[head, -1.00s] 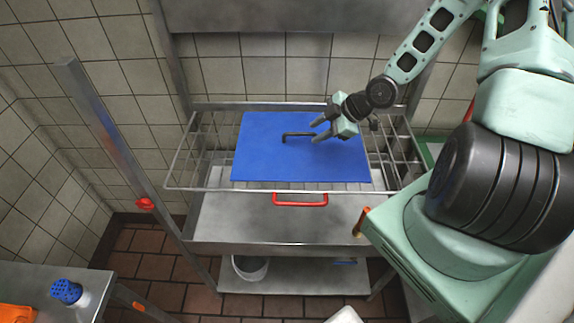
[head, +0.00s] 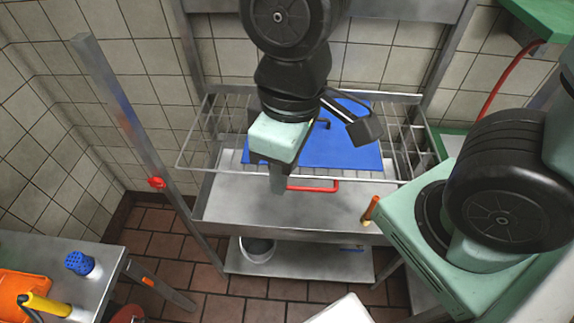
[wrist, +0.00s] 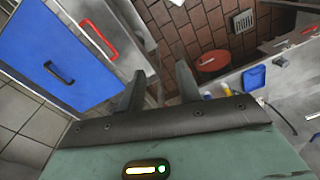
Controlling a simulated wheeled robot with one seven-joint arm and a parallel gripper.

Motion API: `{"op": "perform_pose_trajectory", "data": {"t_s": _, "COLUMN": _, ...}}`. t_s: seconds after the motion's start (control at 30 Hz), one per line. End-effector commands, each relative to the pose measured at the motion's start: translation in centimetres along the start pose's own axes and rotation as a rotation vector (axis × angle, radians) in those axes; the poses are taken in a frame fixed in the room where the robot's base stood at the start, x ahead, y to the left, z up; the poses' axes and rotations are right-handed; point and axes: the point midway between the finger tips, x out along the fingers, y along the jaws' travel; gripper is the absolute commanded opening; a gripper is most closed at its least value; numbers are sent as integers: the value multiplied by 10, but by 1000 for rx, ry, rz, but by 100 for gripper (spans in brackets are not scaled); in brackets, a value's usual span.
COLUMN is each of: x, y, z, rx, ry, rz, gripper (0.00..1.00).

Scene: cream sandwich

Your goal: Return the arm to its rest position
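My arm comes down from the top middle of the head view. Its pale green gripper (head: 278,186) hangs in front of the steel cart, and only part of its fingers shows there. In the wrist view my gripper (wrist: 161,84) has its two dark fingers apart, with nothing between them. It is clear of the blue board (head: 352,150), which lies on the wire rack partly hidden by my arm. The board's black handle (wrist: 58,74) shows whole in the wrist view, left of the fingers.
A steel cart (head: 230,205) stands below the rack, with a red handle (head: 322,186) near the gripper. A side table (head: 40,250) at lower left holds a blue-topped shaker (head: 80,263) and an orange container (head: 22,287). Brick floor (head: 160,225) lies between.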

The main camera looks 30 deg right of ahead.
Motion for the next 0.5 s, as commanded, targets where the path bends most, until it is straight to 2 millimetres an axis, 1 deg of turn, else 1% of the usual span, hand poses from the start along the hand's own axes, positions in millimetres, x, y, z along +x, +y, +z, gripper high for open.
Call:
{"op": "perform_pose_trajectory", "data": {"t_s": 0.03, "x": -2, "y": -6, "z": 4, "rx": 4, "ry": -3, "rz": -5, "gripper": 34}}
{"op": "perform_pose_trajectory", "data": {"t_s": 0.13, "x": -4, "y": -11, "z": 6, "rx": 12, "ry": -7, "rz": -11, "gripper": 34}}
{"op": "perform_pose_trajectory", "data": {"t_s": 0.37, "x": -4, "y": -10, "z": 6, "rx": 12, "ry": -7, "rz": -11, "gripper": 34}}
{"op": "perform_pose_trajectory", "data": {"t_s": 0.5, "x": 4, "y": -10, "z": 6, "rx": 11, "ry": -7, "rz": -11, "gripper": 34}}
